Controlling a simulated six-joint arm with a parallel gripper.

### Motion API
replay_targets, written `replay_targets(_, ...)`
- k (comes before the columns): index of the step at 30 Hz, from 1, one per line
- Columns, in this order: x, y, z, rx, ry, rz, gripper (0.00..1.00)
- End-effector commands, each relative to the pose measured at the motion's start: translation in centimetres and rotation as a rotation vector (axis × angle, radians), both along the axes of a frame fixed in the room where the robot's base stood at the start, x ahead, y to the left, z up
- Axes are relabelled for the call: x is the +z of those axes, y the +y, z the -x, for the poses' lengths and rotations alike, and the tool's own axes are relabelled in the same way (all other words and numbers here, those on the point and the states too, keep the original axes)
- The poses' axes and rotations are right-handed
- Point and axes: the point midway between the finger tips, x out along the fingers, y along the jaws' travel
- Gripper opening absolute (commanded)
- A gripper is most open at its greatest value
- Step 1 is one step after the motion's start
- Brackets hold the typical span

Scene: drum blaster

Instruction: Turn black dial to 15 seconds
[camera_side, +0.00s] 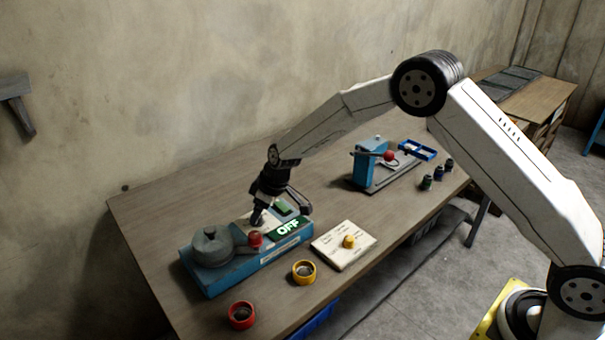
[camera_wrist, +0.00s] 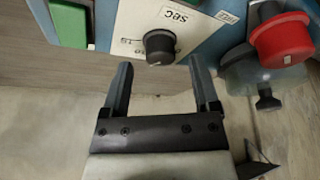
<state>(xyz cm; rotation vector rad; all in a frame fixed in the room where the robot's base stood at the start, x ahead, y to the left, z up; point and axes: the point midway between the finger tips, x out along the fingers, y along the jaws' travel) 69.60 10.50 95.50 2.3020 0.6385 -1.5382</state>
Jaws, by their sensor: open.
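The black dial (camera_wrist: 159,46) sits on a white panel (camera_wrist: 140,20) marked "SEC" in the wrist view. A "15" mark and another partly hidden number show on the panel to the left of the dial. My gripper (camera_wrist: 163,82) is open and empty, its two fingers apart with the dial just beyond the tips and between them. In the side view my gripper (camera_side: 262,215) points down over the blue machine (camera_side: 215,280). The dial is hard to make out there, as the gripper is over that panel. The dial's exact pointer setting cannot be read.
A red knob (camera_wrist: 284,40) stands right of the dial, by a grey drum (camera_side: 211,247). A green "OFF" display (camera_side: 288,228) is on the machine. A yellow knob on a card (camera_side: 348,241), yellow cup (camera_side: 304,272), red cup (camera_side: 242,315) and blue press (camera_side: 367,163) stand nearby.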

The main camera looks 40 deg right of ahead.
Motion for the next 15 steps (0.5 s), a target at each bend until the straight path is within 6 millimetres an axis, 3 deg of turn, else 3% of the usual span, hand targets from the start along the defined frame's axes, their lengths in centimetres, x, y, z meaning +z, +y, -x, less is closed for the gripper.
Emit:
replay_targets(6,-1.4,0.3,-0.5,-0.001,0.001,0.0,0.78)
replay_targets(15,-1.7,0.4,-0.6,-0.001,0.001,0.0,0.78)
